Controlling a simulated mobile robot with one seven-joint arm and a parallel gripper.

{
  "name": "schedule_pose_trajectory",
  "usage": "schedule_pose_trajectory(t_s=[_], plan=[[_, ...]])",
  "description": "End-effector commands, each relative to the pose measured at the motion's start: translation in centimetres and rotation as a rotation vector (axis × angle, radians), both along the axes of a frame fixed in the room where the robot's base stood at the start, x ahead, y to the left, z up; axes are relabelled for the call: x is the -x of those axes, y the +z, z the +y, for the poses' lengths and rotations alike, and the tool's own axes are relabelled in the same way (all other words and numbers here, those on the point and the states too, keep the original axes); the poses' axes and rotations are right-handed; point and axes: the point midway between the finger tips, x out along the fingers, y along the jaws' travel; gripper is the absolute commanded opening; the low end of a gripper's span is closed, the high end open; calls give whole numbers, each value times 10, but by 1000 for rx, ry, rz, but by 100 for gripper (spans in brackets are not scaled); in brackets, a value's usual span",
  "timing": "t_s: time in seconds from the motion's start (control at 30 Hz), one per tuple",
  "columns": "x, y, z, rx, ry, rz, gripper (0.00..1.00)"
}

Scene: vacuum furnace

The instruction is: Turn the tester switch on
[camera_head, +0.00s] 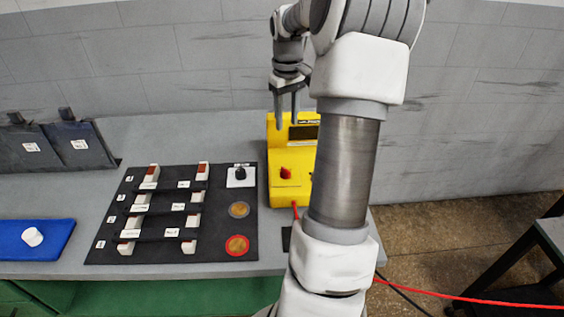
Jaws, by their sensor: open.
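The yellow tester (293,188) stands on the grey bench near its right end, against the wall. A red knob (285,173) is on its front face, below a dark display (303,132); I cannot tell its setting. My arm hides the tester's right side. My gripper (287,126) hangs above and in front of the tester's upper part, fingers pointing down, open and empty. I cannot tell whether the fingers touch the tester. Another switch, a black knob on a white plate (241,177), is on the black board to the left.
The black board (110,235) holds several light blocks with labels and two round discs. A blue mat (12,240) with a white piece (32,237) lies at far left. Dark bins (70,145) stand behind. Red cable (450,297) runs right, towards a dark table (550,240).

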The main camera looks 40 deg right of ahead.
Motion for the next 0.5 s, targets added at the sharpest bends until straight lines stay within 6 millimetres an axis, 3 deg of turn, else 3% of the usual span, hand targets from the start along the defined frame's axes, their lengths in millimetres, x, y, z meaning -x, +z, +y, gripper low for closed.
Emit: schedule_pose_trajectory(t_s=[0.5], plan=[[0,-107,2,-3,2,2,44]])
